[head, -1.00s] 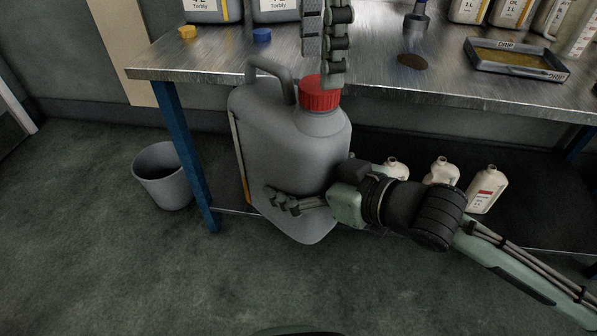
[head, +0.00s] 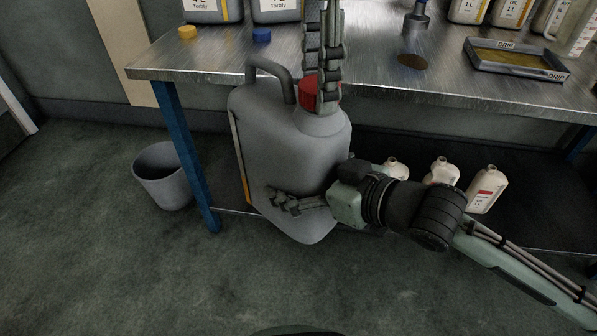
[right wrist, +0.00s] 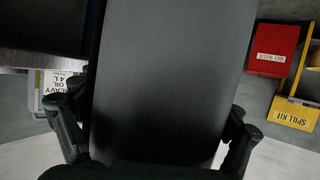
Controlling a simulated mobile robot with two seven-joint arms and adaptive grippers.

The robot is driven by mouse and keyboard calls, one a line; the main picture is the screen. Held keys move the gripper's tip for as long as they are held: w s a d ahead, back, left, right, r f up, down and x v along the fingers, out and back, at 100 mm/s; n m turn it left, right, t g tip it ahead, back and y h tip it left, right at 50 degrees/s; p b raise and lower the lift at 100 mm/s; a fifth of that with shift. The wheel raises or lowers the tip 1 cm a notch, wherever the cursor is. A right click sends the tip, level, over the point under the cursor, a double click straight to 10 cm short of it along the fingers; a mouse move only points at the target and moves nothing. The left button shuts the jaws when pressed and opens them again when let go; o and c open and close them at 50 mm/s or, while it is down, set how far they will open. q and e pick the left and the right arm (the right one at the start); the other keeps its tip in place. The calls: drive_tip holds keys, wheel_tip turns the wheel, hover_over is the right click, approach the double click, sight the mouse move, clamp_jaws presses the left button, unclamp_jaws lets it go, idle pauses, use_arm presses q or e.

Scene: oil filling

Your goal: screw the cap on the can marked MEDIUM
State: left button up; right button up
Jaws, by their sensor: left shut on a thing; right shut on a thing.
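A large grey can (head: 290,150) with a looped handle is held upright before the workbench; no MEDIUM marking can be read on it. The red cap (head: 308,96) sits at the can's neck; how far it is threaded is hidden. My left gripper (head: 328,100) comes down from above and is shut on the red cap, covering much of it. My right gripper (head: 298,202) is shut on the can's body from the right. In the right wrist view the can (right wrist: 165,70) fills the space between the fingers.
The metal workbench (head: 385,85) carries a blue cap (head: 262,36), a yellow cap (head: 187,32), a drip tray (head: 515,58) and several oil containers. White bottles (head: 488,190) stand on the lower shelf. A grey bin (head: 165,178) stands left. A red box (right wrist: 273,48) and yellow spill kit (right wrist: 292,113) show too.

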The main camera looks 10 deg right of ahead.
use_arm(q)
drive_tip(key=shift+c, duration=0.7)
use_arm(e)
drive_tip(key=shift+r, duration=0.35)
use_arm(q)
drive_tip(key=o, duration=1.4)
drive_tip(key=shift+c, duration=0.2)
drive_tip(key=shift+r, duration=0.15)
wheel_tip(320, 180, up, 12)
drive_tip(key=shift+w+f, duration=0.2)
drive_tip(key=shift+f, duration=0.05)
